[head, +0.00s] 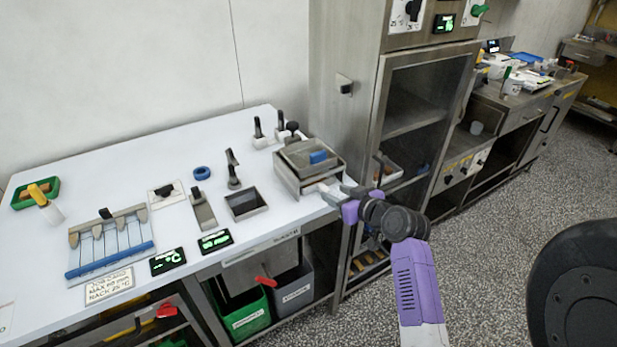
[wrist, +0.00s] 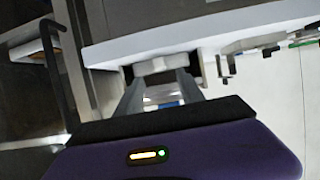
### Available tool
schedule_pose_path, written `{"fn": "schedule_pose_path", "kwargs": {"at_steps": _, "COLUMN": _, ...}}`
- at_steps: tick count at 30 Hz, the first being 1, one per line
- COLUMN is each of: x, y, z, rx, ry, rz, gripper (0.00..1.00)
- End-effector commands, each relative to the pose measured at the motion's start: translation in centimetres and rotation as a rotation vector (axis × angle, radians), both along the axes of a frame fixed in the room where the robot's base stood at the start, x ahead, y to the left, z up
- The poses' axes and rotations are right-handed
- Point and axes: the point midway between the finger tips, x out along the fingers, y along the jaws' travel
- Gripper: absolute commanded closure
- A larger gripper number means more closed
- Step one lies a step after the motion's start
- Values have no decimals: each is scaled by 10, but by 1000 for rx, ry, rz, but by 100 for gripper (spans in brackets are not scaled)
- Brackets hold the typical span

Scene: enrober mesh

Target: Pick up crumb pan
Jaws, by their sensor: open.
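A grey metal box-like unit (head: 308,168) sits at the right end of the white table, with a blue block (head: 318,157) on its top. A pale grip (head: 329,190) sticks out low at its front right corner. This low part may be the crumb pan; I cannot tell for sure. My gripper (head: 341,192) is open beside this corner, at the table's right edge. In the wrist view its fingers (wrist: 158,92) point towards a whitish knob-like piece (wrist: 155,66) just ahead. Whether that piece lies between the fingertips is unclear.
A dark shallow rectangular tray (head: 246,204) lies left of the unit on the white table (head: 120,165). Small tools stand behind it. A steel cabinet with a glass door (head: 418,110) stands close to the right. Green and grey bins (head: 245,318) are below the table.

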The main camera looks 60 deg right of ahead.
Motion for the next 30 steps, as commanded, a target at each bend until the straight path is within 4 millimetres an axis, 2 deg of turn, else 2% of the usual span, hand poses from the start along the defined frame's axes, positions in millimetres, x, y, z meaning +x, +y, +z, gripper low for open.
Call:
{"fn": "schedule_pose_path", "kwargs": {"at_steps": 12, "x": 39, "y": -23, "z": -19, "rx": 1, "ry": 0, "rz": 0, "gripper": 55}}
{"fn": "schedule_pose_path", "kwargs": {"at_steps": 21, "x": 43, "y": -25, "z": -22, "rx": 0, "ry": -1, "rz": -1, "gripper": 55}}
{"fn": "schedule_pose_path", "kwargs": {"at_steps": 22, "x": 43, "y": -25, "z": -22, "rx": -1, "ry": -1, "rz": -1, "gripper": 56}}
{"fn": "schedule_pose_path", "kwargs": {"at_steps": 28, "x": 42, "y": -24, "z": -22, "rx": 1, "ry": 0, "rz": 0, "gripper": 96}}
{"fn": "schedule_pose_path", "kwargs": {"at_steps": 29, "x": 42, "y": -24, "z": -22, "rx": 1, "ry": 0, "rz": 0, "gripper": 100}}
{"fn": "schedule_pose_path", "kwargs": {"at_steps": 30, "x": 42, "y": -24, "z": -22, "rx": 0, "ry": 0, "rz": 0, "gripper": 100}}
